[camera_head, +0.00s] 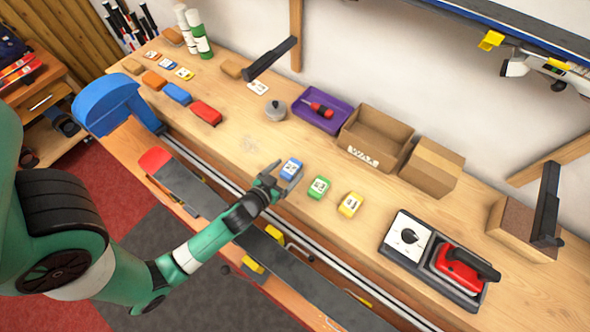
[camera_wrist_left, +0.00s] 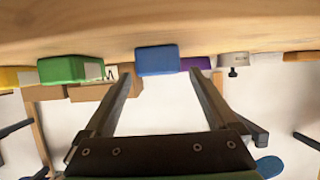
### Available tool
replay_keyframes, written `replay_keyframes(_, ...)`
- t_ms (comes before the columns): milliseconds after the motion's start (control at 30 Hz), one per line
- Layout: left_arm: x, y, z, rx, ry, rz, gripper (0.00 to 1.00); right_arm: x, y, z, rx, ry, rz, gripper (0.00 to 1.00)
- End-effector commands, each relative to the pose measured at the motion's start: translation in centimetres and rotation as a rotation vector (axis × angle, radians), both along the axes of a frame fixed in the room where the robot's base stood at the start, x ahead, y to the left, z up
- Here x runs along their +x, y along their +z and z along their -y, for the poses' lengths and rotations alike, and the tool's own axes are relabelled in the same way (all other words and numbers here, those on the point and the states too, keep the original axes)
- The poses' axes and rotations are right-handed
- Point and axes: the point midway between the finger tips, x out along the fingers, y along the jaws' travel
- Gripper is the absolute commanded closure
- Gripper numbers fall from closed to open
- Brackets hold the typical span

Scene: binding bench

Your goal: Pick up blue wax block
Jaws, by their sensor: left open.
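A blue wax block (camera_head: 291,170) with a white label stands on the wooden bench, at the left end of a short row with a green block (camera_head: 319,187) and a yellow block (camera_head: 350,204). My left gripper (camera_head: 277,177) is open at its near side, with nothing held. In the left wrist view, which shows the bench at the top, the blue block (camera_wrist_left: 157,60) lies between and just beyond the open fingertips (camera_wrist_left: 160,76). The green block (camera_wrist_left: 70,68) is beside it. My right gripper is not in view.
A purple tray (camera_head: 342,120) with a red screwdriver, an open cardboard box (camera_head: 402,130) and a grey lidded pot (camera_head: 276,110) are behind. Another blue block (camera_head: 177,93) and a red block (camera_head: 206,112) lie farther left.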

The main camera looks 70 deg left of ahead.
Motion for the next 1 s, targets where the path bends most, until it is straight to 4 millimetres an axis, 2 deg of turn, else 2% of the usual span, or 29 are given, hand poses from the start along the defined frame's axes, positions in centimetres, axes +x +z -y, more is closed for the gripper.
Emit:
replay_keyframes(300,3.2,-1.5,-2.2,0.001,0.001,0.001,0.07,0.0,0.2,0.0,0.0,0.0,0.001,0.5)
replay_keyframes(567,3.4,-1.6,-2.3,0.001,0.0,0.001,0.07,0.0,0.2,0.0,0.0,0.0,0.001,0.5)
replay_keyframes(1000,3.4,-1.6,-2.3,0.0,-0.001,0.001,0.87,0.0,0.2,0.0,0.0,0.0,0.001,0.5)
